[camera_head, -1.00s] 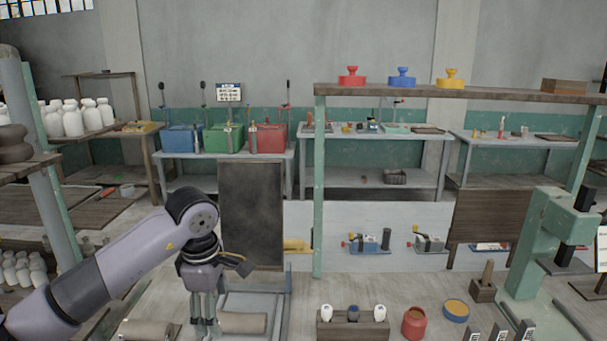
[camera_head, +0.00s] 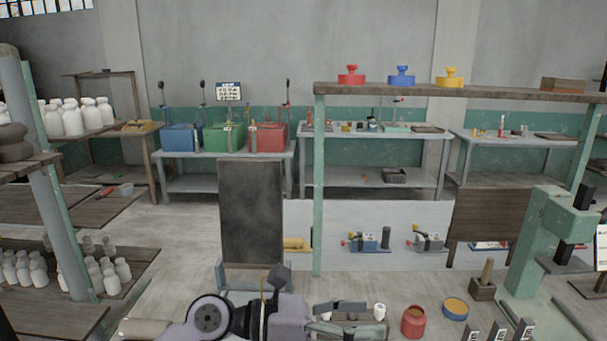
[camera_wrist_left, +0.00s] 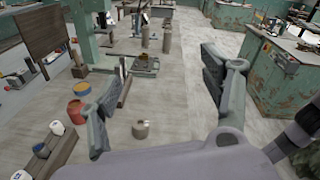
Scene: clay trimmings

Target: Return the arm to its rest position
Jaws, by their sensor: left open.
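My left arm (camera_head: 215,318) lies low along the bottom edge of the head view, its wrist turned so the hand points right. My left gripper (camera_head: 364,317) is open, with its fingers apart and nothing visible between them. In the left wrist view, the two fingers of the left gripper (camera_wrist_left: 163,80) stand wide apart over open floor. In the head view the hand partly hides a wooden block with small bottles (camera_head: 379,311). My right gripper is in neither current view.
A red pot (camera_head: 413,324) and a blue-rimmed bowl (camera_head: 455,310) stand just right of the hand. A green press (camera_head: 537,245) stands farther right. A dark upright board (camera_head: 251,212) stands behind the arm. Shelves with white bottles (camera_head: 73,122) are at left.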

